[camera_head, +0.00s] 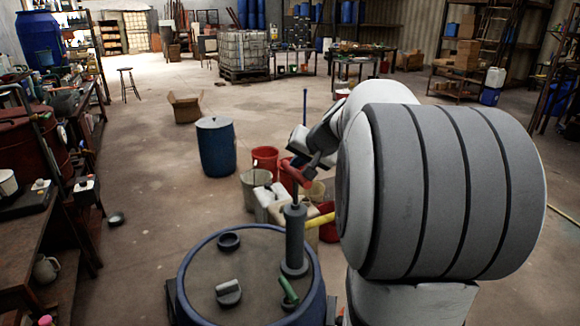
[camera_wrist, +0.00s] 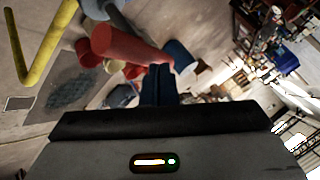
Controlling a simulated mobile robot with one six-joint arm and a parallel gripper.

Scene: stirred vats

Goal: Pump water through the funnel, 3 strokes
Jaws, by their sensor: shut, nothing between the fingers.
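A grey upright pump (camera_head: 294,240) stands on the lid of a blue drum (camera_head: 185,265) in front of me. Its red handle (camera_head: 297,174) is at the top, and the handle shows large in the wrist view (camera_wrist: 125,46). A yellow spout (camera_head: 320,220) sticks out to the right; it also shows in the wrist view (camera_wrist: 38,50). My gripper (camera_head: 312,163) is beside the handle, partly hidden by my arm. In the wrist view its dark fingers (camera_wrist: 159,72) are shut and empty, close to the handle's end; contact is unclear. I cannot make out a funnel for certain.
A dark ring (camera_head: 229,241), a grey fitting (camera_head: 229,292) and a green handle (camera_head: 289,290) are on the lid. Containers, including a red bucket (camera_head: 265,158), crowd behind the pump. A blue barrel (camera_head: 216,147) stands further back. Open floor lies left of the drum.

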